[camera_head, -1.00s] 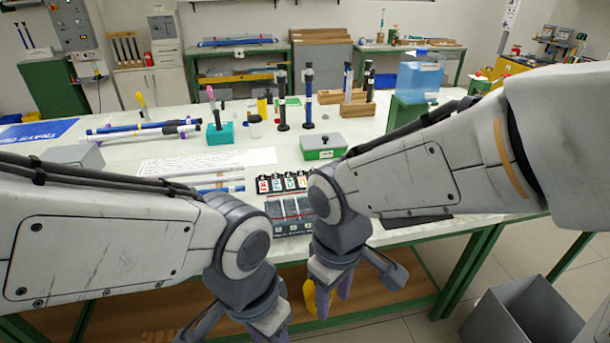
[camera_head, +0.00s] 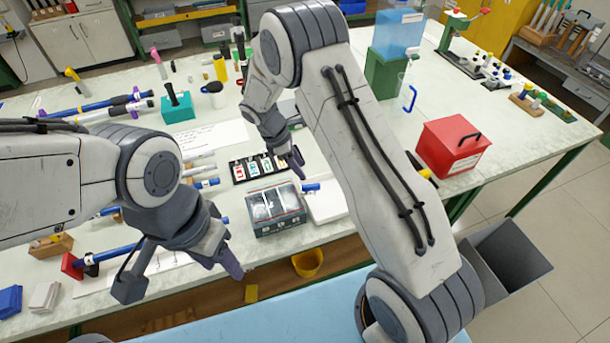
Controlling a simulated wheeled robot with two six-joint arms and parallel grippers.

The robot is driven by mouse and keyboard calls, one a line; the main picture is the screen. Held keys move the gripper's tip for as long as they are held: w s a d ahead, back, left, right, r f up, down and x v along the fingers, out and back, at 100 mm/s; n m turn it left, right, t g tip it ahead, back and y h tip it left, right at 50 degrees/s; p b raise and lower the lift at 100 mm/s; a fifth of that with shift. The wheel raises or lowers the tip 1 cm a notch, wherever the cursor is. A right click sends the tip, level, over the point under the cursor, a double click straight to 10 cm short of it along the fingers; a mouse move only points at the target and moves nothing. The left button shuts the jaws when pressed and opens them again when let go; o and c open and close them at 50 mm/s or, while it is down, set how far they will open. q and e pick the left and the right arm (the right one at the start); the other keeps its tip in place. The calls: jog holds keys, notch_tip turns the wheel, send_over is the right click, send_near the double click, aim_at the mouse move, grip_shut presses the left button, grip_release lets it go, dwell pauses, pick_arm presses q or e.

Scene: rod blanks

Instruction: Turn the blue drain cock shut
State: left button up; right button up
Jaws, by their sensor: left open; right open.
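A translucent blue tank (camera_head: 398,35) stands on a green stand (camera_head: 386,72) at the back, right of my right arm. I cannot make out a drain cock on it or tell its handle's position. A clear jug with a blue handle (camera_head: 411,99) stands beside the stand. My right gripper (camera_head: 288,162) is open, pointing down over the table near the card rack, well left of the tank. My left gripper (camera_head: 182,270) is open and empty over the table's front, far from the tank.
A red box (camera_head: 453,146) with a black handle sits at the right of the table. A grey compartment tray (camera_head: 276,209) and a card rack (camera_head: 257,167) lie in the middle. A grey bin (camera_head: 508,262) stands on the floor.

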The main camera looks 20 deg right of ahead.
aim_at(311, 185)
jog(key=p+x, duration=0.2)
jog(key=x, duration=0.5)
jog(key=shift+a, duration=0.15)
jog(key=shift+s+d+f, duration=0.1)
jog(key=shift+d+f, duration=0.15)
jog(key=shift+f, duration=0.35)
grip_shut()
